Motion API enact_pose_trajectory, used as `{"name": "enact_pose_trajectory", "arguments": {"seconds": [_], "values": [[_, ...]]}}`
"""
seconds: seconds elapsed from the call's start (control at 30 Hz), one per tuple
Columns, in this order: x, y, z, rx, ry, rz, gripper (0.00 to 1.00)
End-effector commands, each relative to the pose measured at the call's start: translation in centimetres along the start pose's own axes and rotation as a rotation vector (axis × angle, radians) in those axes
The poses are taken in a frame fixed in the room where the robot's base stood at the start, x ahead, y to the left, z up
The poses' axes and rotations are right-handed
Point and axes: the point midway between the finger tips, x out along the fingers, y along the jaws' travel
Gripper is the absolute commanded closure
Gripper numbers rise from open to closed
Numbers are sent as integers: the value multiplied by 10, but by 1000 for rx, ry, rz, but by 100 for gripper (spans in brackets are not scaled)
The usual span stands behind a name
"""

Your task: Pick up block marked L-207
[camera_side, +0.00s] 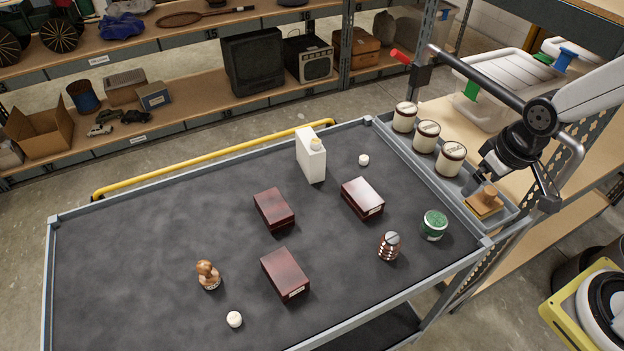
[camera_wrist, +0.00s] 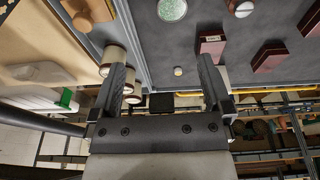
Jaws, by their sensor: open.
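Three dark red-brown blocks lie apart on the cart's black top. In the side view one block (camera_side: 362,198) is at the right, one block (camera_side: 273,209) at the middle and one block (camera_side: 285,273) nearer the front. The right and front blocks show small pale labels, too small to read, so I cannot tell which is L-207. In the wrist view a labelled block (camera_wrist: 210,46) and another block (camera_wrist: 268,57) show to the right, with part of a third at the edge. My gripper (camera_side: 478,186) is above the side tray, away from the blocks. Its fingers (camera_wrist: 162,64) are apart and empty.
A white bottle (camera_side: 311,158) stands behind the blocks. A green-lidded tin (camera_side: 434,225), a brown striped jar (camera_side: 389,246), a stamp-like figure (camera_side: 208,275) and white caps (camera_side: 234,319) stand around them. Lidded jars (camera_side: 426,136) and a wooden-handled item (camera_side: 484,205) occupy the side tray. The cart's left is clear.

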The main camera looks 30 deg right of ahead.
Motion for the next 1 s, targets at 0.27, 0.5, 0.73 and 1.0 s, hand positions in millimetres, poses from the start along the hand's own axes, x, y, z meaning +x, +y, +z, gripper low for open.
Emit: {"name": "enact_pose_trajectory", "arguments": {"seconds": [0.27, 0.5, 0.73, 1.0], "values": [[16, -9, -8, -287, -83, 58, 0], [37, -18, -24, -689, -184, 162, 0], [59, -30, -48, -1077, -259, 290, 0], [86, -58, -84, -1520, -309, 476, 0]]}}
